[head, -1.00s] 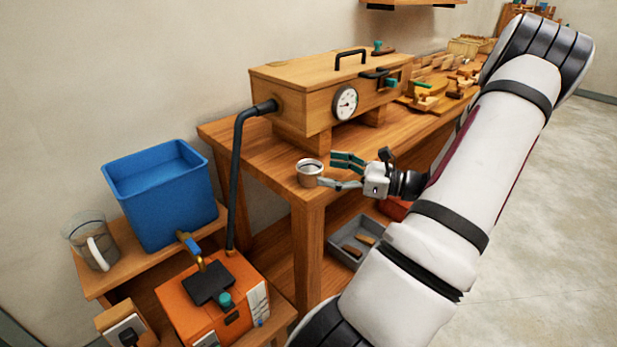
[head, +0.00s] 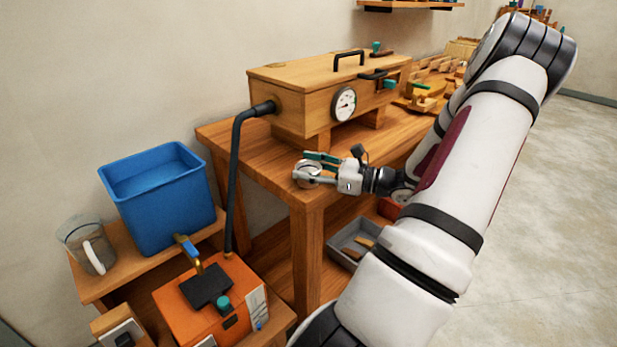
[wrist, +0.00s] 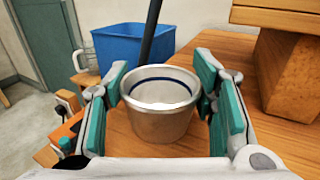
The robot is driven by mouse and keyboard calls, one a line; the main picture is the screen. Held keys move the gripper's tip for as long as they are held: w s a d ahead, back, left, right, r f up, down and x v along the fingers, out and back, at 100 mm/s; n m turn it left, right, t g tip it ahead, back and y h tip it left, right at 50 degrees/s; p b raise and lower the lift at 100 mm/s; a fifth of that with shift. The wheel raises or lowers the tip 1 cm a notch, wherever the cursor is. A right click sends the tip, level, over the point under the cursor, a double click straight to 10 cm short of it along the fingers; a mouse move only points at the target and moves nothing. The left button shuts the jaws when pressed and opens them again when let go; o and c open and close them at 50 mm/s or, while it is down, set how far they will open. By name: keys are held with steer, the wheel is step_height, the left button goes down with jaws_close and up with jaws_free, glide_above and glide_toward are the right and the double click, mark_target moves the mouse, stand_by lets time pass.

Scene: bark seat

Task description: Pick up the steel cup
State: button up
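The steel cup (wrist: 162,112) stands upright on the wooden bench (wrist: 235,48), near its corner, with its open top facing up. In the head view the cup (head: 307,172) is mostly hidden behind my gripper (head: 310,165). In the wrist view my gripper (wrist: 160,108) is open, with one green-padded finger on each side of the cup. A small gap shows between the right finger and the cup. The left finger is very near the cup wall, and I cannot tell if it touches.
A wooden steam box (head: 330,95) with a gauge stands on the bench behind the cup. A black hose (head: 236,180) runs down to an orange unit (head: 210,300). A blue bin (head: 158,195) and a clear jug (head: 88,245) stand on the lower shelf at left.

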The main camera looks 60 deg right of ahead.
steer(key=shift+c, duration=1.2)
steer(key=shift+r, duration=0.1)
